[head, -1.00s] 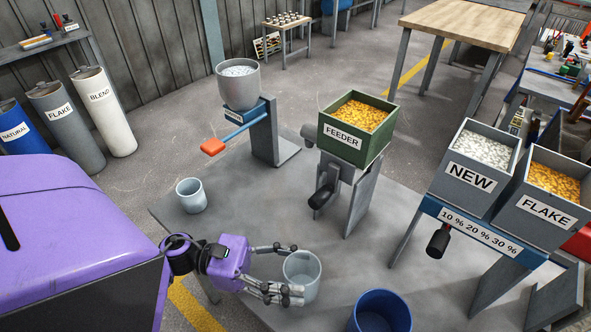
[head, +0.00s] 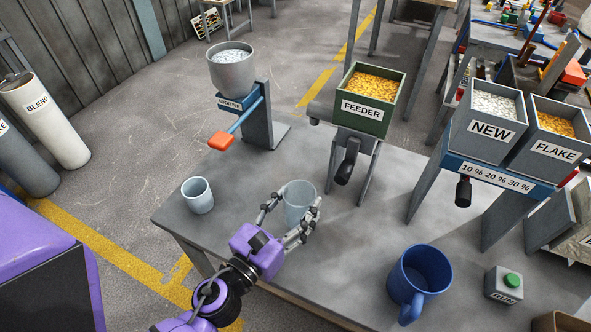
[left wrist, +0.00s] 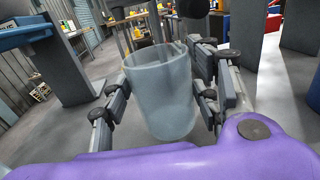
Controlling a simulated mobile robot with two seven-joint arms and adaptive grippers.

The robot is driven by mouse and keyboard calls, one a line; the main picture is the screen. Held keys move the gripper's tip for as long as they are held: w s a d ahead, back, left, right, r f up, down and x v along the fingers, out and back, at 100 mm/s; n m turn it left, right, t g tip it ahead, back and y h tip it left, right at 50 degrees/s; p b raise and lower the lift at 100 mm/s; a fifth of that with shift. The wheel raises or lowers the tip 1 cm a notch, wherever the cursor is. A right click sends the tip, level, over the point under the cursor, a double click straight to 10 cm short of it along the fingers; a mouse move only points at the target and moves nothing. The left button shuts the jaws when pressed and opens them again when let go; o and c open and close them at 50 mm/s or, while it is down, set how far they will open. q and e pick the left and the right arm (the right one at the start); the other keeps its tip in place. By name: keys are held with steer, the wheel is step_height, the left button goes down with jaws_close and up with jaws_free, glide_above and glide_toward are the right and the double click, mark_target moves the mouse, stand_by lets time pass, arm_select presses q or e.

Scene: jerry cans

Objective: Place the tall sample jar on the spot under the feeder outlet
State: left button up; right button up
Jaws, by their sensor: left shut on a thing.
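My left gripper (head: 291,214) is shut around a pale, translucent grey-blue jar (head: 299,200), which is upright over the table in front of the feeder. The jar fills the middle of the left wrist view (left wrist: 160,98), with fingers on both sides. I cannot tell whether its base touches the table. The green feeder (head: 362,98) holds yellow-orange flakes and stands behind and to the right of the jar. A dark spout-like part (head: 347,161) hangs below it. No marked spot shows clearly beneath it. My right gripper is not in view.
A shorter pale cup (head: 198,195) stands left on the table (head: 345,245). A blue mug (head: 422,270) and a green-button box (head: 504,284) are front right. An additive hopper (head: 232,70) with an orange-ended lever stands behind; the NEW and FLAKE bins (head: 492,118) are right.

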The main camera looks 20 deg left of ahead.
arm_select(q)
steer(key=w+a+f+y, duration=0.1)
steer(key=w, duration=0.5)
steer(key=w+a+f+n+y+p, duration=0.1)
steer(key=w, duration=0.5)
steer(key=w+a+f, duration=0.1)
steer(key=w+f, duration=0.1)
steer(key=w, duration=0.4)
steer(key=shift+w+a+f+n+y, duration=0.1)
steer(key=shift+a+n+y, duration=0.15)
steer(key=shift+n+y, duration=0.15)
steer(key=shift+f, duration=0.2)
steer(key=o, duration=0.9)
steer(key=shift+o, duration=0.4)
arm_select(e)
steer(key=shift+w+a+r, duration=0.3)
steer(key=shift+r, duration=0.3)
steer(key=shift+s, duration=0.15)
